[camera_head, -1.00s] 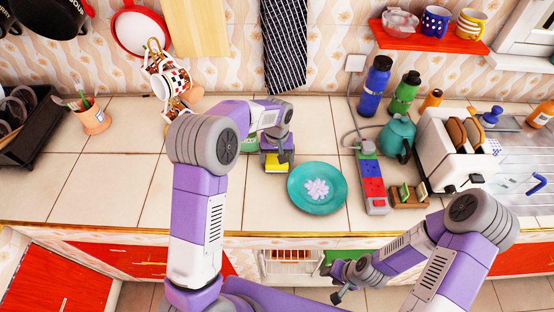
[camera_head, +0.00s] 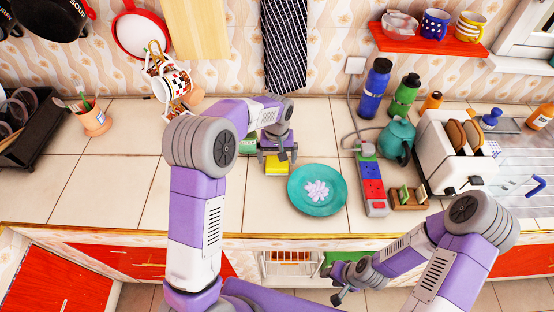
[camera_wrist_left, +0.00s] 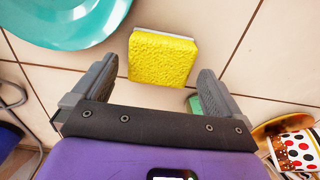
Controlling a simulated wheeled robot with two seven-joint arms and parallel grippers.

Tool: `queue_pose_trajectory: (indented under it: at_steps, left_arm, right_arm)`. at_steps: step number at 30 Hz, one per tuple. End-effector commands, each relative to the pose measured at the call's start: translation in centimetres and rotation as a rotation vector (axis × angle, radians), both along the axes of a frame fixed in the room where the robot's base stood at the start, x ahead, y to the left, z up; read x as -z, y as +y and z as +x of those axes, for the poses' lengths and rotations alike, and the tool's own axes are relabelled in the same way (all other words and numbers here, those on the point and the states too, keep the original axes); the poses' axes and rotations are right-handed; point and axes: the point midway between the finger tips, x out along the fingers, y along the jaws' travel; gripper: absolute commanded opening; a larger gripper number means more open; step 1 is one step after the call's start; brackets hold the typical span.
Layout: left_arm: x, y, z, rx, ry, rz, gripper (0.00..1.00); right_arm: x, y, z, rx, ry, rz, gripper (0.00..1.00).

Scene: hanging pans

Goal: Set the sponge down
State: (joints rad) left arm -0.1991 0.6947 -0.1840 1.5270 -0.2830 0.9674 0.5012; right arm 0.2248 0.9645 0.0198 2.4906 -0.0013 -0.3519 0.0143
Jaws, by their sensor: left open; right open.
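The yellow sponge (camera_head: 277,165) lies on the tiled counter (camera_head: 230,205), left of the teal plate (camera_head: 333,206). In the left wrist view the sponge (camera_wrist_left: 162,57) shows its yellow face and a pale edge, beyond the fingertips and clear of both. My left gripper (camera_head: 278,152) is open just above and behind the sponge, its two fingers apart in the left wrist view (camera_wrist_left: 152,92). My right gripper (camera_head: 338,282) is in front of the counter, low and away from the sponge, and holds nothing that I see.
A power strip (camera_head: 373,187) and a toaster (camera_head: 450,150) stand right of the plate. A green object (camera_head: 247,144) is close to the left gripper. A mug rack (camera_head: 165,85) stands behind my left arm.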

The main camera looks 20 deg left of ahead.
Motion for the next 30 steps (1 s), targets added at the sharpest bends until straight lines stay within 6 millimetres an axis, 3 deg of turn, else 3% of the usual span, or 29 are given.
queue_pose_trajectory:
  at_steps: [3, 10, 16, 20, 23, 27, 30]
  left_arm:
    - [-3.1, 0.0, 0.1, 0.0, -0.006, -0.002, 1.0]
    - [-7.5, 0.0, 0.1, -0.001, -0.003, -0.001, 1.0]
    - [-9.3, -0.1, 0.0, -0.006, -0.004, -0.005, 1.0]
    - [-9.0, -2.0, 0.1, -0.093, -0.037, -0.078, 1.0]
    - [-8.2, -5.4, 0.3, -0.28, -0.086, -0.219, 1.0]
    - [-7.9, -10.3, 0.7, -0.701, -0.129, -0.478, 1.0]
    - [-7.9, -12.3, 1.0, -1.049, -0.129, -0.646, 1.0]
  right_arm:
    - [-0.7, 0.0, 0.0, 0.0, 0.0, 0.0, 0.43]
    - [-1.5, 0.0, 0.0, 0.0, 0.0, 0.0, 0.43]
    - [-1.8, 0.0, 0.0, 0.0, 0.0, 0.0, 0.43]
    - [-1.7, 0.0, 0.0, 0.0, 0.0, 0.0, 0.43]
    - [-1.5, 0.0, 0.0, 0.0, 0.0, 0.0, 0.43]
    - [-1.2, 0.0, 0.0, 0.0, 0.0, 0.0, 0.43]
    - [-1.0, 0.0, 0.0, 0.0, 0.0, 0.0, 0.43]
